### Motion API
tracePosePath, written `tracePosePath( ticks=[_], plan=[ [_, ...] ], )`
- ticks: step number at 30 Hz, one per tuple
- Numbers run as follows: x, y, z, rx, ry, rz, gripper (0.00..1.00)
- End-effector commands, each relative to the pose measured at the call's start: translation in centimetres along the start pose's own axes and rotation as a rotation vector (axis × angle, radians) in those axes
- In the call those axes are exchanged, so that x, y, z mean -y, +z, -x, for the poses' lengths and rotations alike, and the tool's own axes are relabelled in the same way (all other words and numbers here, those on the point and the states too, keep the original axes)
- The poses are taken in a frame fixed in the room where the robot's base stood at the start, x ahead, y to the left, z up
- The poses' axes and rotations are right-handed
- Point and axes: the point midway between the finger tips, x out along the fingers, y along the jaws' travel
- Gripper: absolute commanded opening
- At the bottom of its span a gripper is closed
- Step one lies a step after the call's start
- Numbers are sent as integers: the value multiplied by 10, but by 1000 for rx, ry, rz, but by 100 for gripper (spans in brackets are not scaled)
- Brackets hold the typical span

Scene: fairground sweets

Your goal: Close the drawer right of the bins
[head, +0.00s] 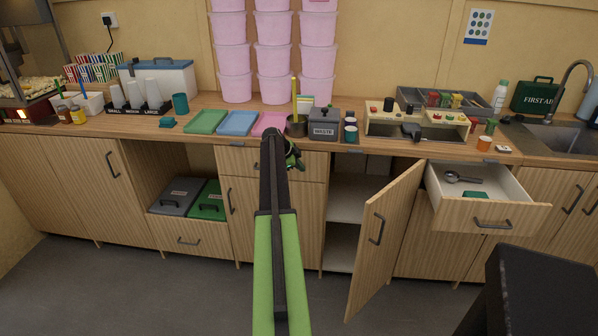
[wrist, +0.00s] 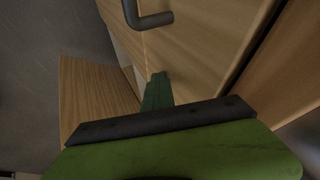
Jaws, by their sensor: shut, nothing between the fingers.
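The grey bin (head: 175,197) and the green bin (head: 208,201) stand in a low wooden pull-out with a handle, in an open bay. To their right, a drawer front (head: 240,163) lies high in the cabinet; my arm covers its middle, and I cannot tell whether it stands slightly out. Farther right, another drawer (head: 490,216) is clearly pulled out, with a metal scoop (head: 462,177) and a green item (head: 475,195) inside. My gripper (head: 296,160) is shut and empty near the counter's front edge. The wrist view shows its green finger (wrist: 157,92) close to wooden fronts and a dark handle (wrist: 152,20).
A cabinet door (head: 385,240) stands open between my arm and the pulled-out drawer. The counter holds trays, a grey waste box (head: 323,125) and a wooden caddy (head: 415,124). Grey floor (head: 150,285) is clear at the front left.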

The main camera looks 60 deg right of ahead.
Motion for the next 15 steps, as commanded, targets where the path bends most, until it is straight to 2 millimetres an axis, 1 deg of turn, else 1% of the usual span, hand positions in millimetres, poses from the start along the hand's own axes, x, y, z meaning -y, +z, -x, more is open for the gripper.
tracePosePath(
  ticks=[1,10,13,15],
  plan=[
    [5,-1,-1,-1,-14,1,0],
    [6,-1,-1,-3,-16,2,0],
    [2,-1,2,-3,-16,2,0],
    [-4,0,5,-2,-15,3,0]
  ],
)
